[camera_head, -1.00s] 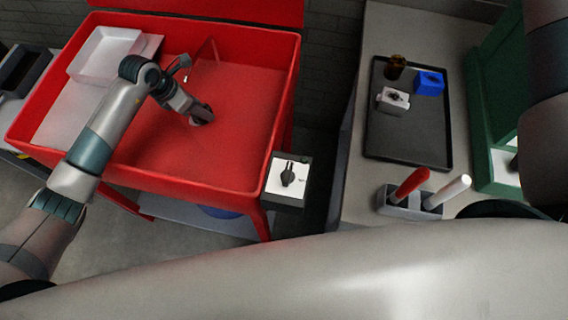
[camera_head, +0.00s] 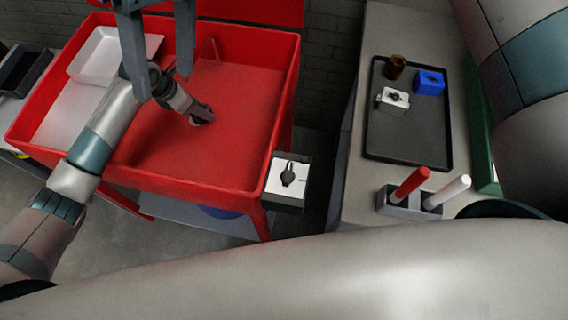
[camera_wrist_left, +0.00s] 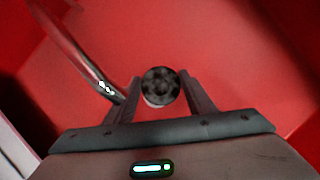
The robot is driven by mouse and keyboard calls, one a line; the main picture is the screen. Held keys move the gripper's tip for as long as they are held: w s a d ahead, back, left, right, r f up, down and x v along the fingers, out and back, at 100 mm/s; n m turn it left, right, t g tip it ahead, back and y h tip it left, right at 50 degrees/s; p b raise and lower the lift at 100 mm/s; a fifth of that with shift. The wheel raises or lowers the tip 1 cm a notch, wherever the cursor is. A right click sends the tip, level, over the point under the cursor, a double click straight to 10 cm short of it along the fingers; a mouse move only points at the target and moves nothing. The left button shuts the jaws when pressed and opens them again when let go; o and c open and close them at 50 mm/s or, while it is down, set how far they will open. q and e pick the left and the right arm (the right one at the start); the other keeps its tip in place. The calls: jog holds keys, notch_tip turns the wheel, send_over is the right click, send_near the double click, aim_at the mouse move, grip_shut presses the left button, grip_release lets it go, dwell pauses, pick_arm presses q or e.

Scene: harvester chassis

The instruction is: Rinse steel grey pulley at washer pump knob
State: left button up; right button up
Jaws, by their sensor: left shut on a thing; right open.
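The steel grey pulley (camera_wrist_left: 161,84) is a dark round wheel with a paler rim, held between the fingers of my left gripper (camera_wrist_left: 160,98). In the head view my left gripper (camera_head: 203,115) is low inside the red washer basin (camera_head: 250,110), and the pulley is too small to make out there. The pump knob (camera_head: 288,175) is a dark knob on a white-faced box at the basin's front right corner. My right gripper (camera_head: 164,84) hangs in from the top left, open and empty, partly covering the left wrist and the basin.
A curved metal spout (camera_wrist_left: 85,60) stands left of the pulley. A white tray (camera_head: 85,72) is at the basin's left. On the right bench, a dark tray (camera_head: 405,140) holds a blue block, a grey block and a brown item. A holder (camera_head: 398,207) has red and white sticks.

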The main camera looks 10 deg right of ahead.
aim_at(287, 171)
jog(key=s+d+f+n+h, duration=0.1)
jog(key=s+d+f+h, duration=0.1)
jog(key=d+f, duration=0.3)
jog(key=s+d+f+n+t+h, duration=0.1)
jog(key=s+d+f+n+h, duration=0.1)
jog(key=d+f+h, duration=0.3)
notch_tip(287, 171, down, 3)
jog(key=shift+s+d+f, duration=0.1)
jog(key=shift+s+d, duration=0.45)
jog(key=shift+s, duration=0.3)
jog(key=x, duration=1.2)
jog(key=shift+w, duration=0.15)
